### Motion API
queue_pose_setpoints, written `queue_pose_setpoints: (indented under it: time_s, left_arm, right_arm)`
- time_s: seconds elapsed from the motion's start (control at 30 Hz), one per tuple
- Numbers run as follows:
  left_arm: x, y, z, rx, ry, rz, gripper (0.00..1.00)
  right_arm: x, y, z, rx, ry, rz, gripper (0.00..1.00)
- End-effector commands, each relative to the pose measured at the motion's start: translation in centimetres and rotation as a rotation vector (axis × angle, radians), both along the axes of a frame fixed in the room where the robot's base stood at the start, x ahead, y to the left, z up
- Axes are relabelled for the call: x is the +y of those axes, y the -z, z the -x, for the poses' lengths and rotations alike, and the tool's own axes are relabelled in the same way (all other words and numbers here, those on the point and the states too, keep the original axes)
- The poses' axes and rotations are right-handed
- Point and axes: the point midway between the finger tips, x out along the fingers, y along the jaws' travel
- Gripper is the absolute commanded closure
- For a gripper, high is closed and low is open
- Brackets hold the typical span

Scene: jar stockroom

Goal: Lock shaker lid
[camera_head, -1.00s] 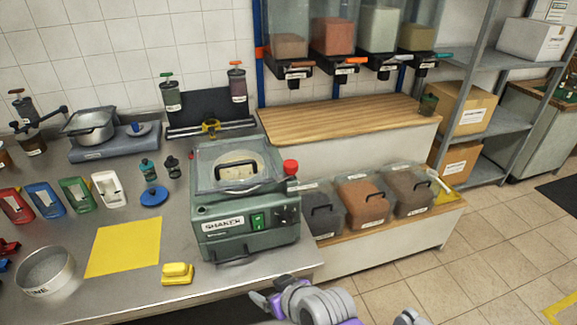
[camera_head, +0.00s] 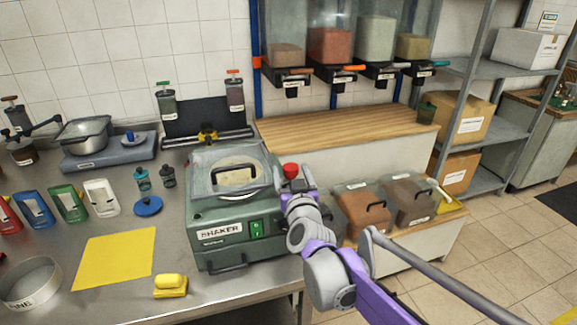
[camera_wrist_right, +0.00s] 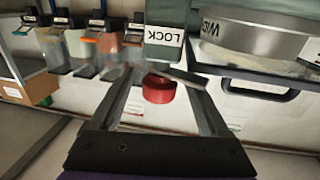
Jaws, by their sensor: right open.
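The green shaker (camera_head: 225,232) stands at the right end of the steel table. Its clear lid (camera_head: 205,180) with a black handle (camera_head: 235,172) is lying down on top. A red knob (camera_head: 290,170) sits at the shaker's right side; in the right wrist view the red knob (camera_wrist_right: 158,92) shows below a LOCK label (camera_wrist_right: 163,37). My left gripper is out of view.
A yellow mat (camera_head: 115,258) and a yellow block (camera_head: 170,285) lie left of the shaker. Lidded ingredient bins (camera_head: 362,210) stand close by on its right, near my arm. A wooden counter (camera_head: 345,125) runs behind.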

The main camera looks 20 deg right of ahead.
Motion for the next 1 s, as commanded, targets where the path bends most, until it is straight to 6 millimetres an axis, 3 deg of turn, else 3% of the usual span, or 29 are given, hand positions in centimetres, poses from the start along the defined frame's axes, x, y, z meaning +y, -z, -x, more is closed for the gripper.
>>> queue_pose_setpoints:
  time_s: [0.23,0.6,1.0]
  left_arm:
    - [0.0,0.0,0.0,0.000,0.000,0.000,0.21]
    - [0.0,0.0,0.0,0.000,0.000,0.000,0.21]
    - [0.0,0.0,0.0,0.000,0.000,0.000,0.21]
  right_arm:
    - [-0.3,0.0,-3.1,0.001,-0.001,0.000,0.21]
    - [-0.4,0.0,-3.6,0.001,-0.001,0.000,0.21]
    - [-0.4,0.0,-3.6,0.001,-0.001,0.000,0.93]
